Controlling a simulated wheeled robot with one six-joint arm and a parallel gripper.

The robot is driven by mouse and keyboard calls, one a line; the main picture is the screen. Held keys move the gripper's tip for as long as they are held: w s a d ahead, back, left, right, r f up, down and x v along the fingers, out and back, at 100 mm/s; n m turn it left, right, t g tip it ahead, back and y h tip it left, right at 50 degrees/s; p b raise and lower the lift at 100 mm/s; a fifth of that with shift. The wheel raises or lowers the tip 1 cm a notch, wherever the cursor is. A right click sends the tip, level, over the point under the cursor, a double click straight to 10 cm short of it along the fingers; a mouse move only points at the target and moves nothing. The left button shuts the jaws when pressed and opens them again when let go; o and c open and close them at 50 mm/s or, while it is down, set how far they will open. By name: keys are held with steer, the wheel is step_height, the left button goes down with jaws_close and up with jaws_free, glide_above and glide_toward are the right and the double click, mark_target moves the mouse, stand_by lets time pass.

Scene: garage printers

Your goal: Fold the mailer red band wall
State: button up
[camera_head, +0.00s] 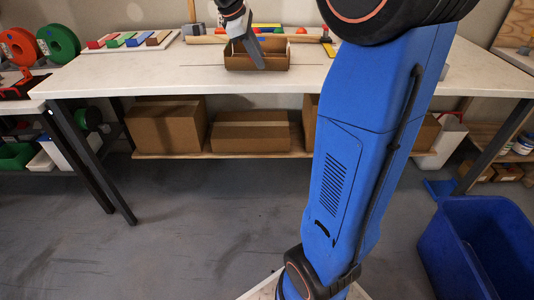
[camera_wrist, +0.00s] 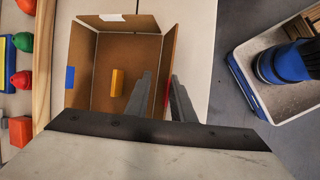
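The mailer is an open cardboard box (camera_head: 240,63) on the white table; it also shows in the wrist view (camera_wrist: 90,92). Its walls stand up or lean outward. A white band (camera_wrist: 115,18) is on the far wall and a blue band (camera_wrist: 70,77) on the left wall. The red band (camera_wrist: 167,95) shows as a sliver by the right wall, mostly hidden by my fingers. A yellow-orange block (camera_wrist: 117,82) lies inside. My gripper (camera_wrist: 160,76) is open, one finger over the inside and the other near the right wall's outer side; contact cannot be told.
Colored blocks on a white board (camera_head: 130,42) lie at the back left of the table. A wooden strip (camera_wrist: 43,60) and colored pieces lie left of the box. A blue bin (camera_head: 480,240) stands on the floor.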

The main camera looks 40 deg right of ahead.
steer(key=shift+w+d+g+y, duration=0.3)
steer(key=shift+w+g+y, duration=0.1)
steer(key=shift+g, duration=0.2)
steer(key=v, duration=1.7)
steer(key=s+a+f+m+t+y, duration=0.1)
steer(key=s+a+f+m+t, duration=0.1)
steer(key=s+f, duration=0.7)
steer(key=s+a+f+m+t+y, duration=0.2)
steer(key=s+a+f+m, duration=0.2)
steer(key=s+f, duration=0.5)
steer(key=s+a+f+m+t+y, duration=0.1)
steer(key=s+a+f+m, duration=0.2)
steer(key=s+f, duration=0.7)
steer(key=shift+s+t, duration=0.4)
steer(key=shift+s, duration=0.45)
steer(key=shift+a, duration=0.15)
